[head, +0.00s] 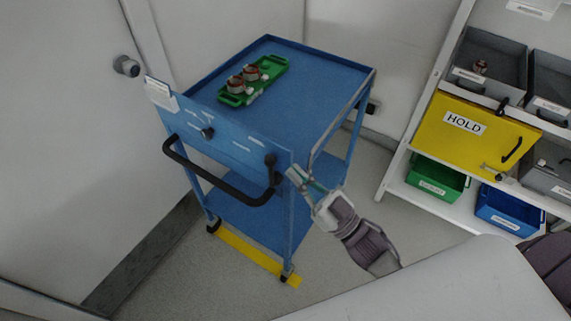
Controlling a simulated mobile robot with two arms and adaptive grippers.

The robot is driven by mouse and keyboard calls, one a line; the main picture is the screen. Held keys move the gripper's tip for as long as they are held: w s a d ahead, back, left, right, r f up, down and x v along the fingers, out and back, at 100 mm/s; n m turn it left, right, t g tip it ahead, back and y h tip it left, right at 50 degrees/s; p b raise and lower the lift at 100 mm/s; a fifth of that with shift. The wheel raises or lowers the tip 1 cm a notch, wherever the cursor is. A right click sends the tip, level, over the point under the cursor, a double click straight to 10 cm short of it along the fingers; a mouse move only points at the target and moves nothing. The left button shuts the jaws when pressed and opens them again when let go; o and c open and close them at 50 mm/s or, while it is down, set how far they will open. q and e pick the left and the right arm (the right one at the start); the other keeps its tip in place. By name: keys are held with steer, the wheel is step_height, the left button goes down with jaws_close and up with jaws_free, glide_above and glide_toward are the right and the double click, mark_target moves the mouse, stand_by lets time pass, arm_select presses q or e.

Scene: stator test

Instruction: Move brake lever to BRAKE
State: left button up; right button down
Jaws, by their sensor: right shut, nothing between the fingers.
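A blue cart (321,71) stands in the middle, with a front panel (230,128) carrying small white labels too small to read. A black lever with a round knob (270,161) sits at the panel's right end, above the end of the handle. Another black knob (207,132) sits further left on the panel. I cannot tell for certain which is the brake lever. My right gripper (299,178) is shut and empty, just right of the right-hand lever and close to the cart's corner. I cannot tell whether it touches. My left gripper is not in view.
A black push handle (220,189) juts from the cart's front. A green tray (266,79) with copper-coloured parts lies on top. A yellow floor strip (255,259) runs under the cart. A shelf with bins and a yellow HOLD box (463,151) stands at right. A door is at left.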

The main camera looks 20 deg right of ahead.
steer(key=w, duration=0.1)
steer(key=w+a+f, duration=0.1)
steer(key=w, duration=0.1)
steer(key=shift+a+f, duration=0.3)
steer(key=shift+a, duration=0.05)
